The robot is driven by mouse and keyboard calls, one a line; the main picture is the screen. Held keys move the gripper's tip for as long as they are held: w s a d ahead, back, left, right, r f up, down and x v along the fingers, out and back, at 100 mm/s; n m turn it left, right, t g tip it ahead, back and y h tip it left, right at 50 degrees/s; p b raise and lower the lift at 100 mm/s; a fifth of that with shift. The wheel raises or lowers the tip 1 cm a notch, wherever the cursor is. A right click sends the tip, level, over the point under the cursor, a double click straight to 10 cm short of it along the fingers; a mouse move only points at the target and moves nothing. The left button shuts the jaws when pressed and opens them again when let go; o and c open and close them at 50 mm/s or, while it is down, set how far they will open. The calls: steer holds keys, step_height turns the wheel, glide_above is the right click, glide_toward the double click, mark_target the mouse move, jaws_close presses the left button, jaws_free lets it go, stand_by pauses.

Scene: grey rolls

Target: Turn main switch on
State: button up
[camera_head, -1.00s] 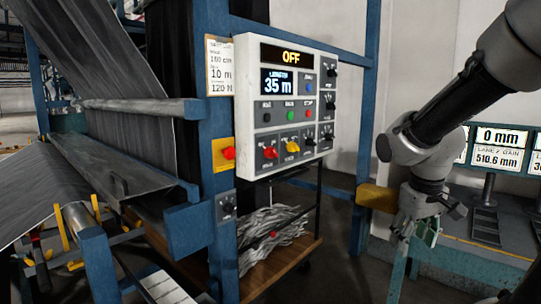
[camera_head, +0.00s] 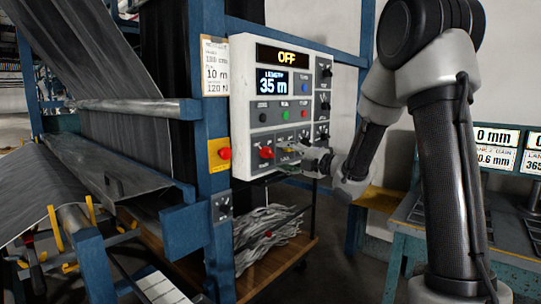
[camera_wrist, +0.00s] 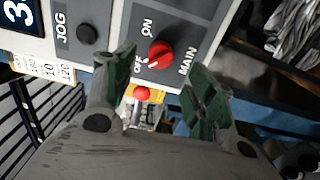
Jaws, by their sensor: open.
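The main switch is a red rotary knob (camera_wrist: 160,55) on the grey panel, between the labels ON, OFF and MAIN in the wrist view. Its white mark is on the OFF side. The knob also shows in the head view (camera_head: 265,153) at the lower left of the white control box (camera_head: 242,110). The box's top display (camera_head: 283,57) reads OFF. My gripper (camera_wrist: 163,95) is open, with its green-padded fingers on either side below the knob in the wrist view. Nothing is between the fingers. In the head view my gripper (camera_head: 287,158) is close to the panel, right of the knob.
A red button on a yellow plate (camera_head: 221,154) is on the blue post left of the box. A black JOG button (camera_wrist: 87,34) is near one finger. Several other knobs and buttons share the panel. A shelf of grey strands (camera_head: 270,235) is below.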

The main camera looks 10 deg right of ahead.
mark_target(272, 154)
steer(key=x, duration=0.6)
steer(key=shift+w+a, duration=0.15)
steer(key=shift+w, duration=0.05)
steer(key=c, duration=1)
